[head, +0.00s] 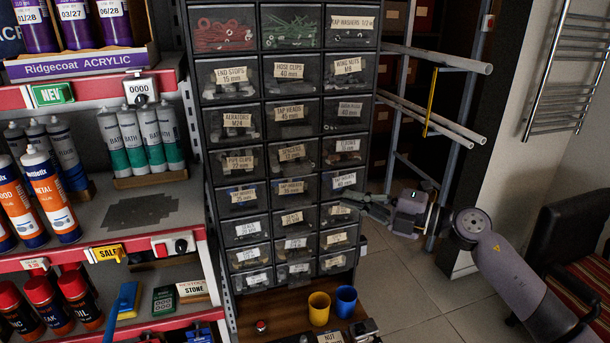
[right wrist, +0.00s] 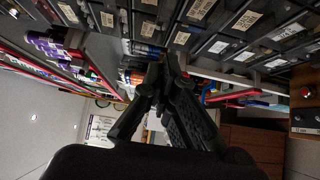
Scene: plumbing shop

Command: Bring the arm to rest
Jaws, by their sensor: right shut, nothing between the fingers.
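My right arm (head: 520,285) comes in from the lower right. My right gripper (head: 350,203) points left, in front of or beside the lower right part of the drawer cabinet (head: 258,150); I cannot tell whether it touches a drawer. In the right wrist view the fingers of my right gripper (right wrist: 160,72) meet at their tips and hold nothing. My left gripper is not in view.
Shelves with spray cans (head: 48,200) and sealant tubes (head: 135,140) stand at the left. A yellow cup (head: 319,308) and a blue cup (head: 345,301) stand below the drawers. A pipe rack (head: 440,120) and a chair (head: 575,235) are at the right. Tiled floor (head: 400,285) shows between.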

